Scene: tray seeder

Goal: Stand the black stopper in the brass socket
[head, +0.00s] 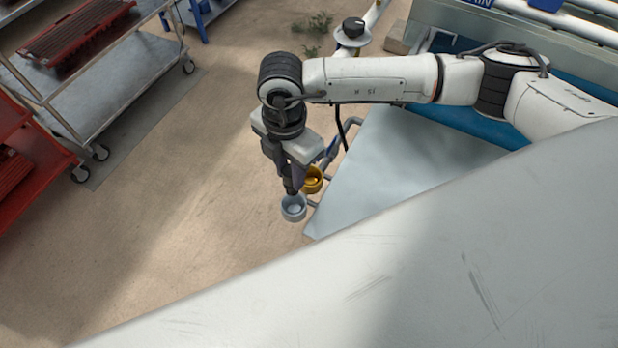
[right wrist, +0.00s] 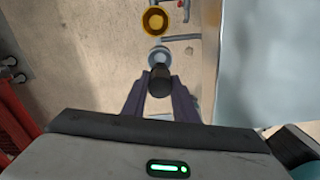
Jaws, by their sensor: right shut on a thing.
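My right gripper (head: 290,178) points down and is shut on the black stopper (right wrist: 159,82). In the right wrist view the stopper sits between the fingertips. The brass socket (head: 313,180) is a yellow ring cup just right of the fingers in the head view, partly hidden by them. My left gripper is not in view.
Both sockets sit on pipes beside a pale blue-grey panel (head: 395,165). A black knob on a pale disc (head: 352,30) stands behind my right arm. A metal cart (head: 110,85) and red trays (head: 30,160) stand at left. Sandy floor between is clear.

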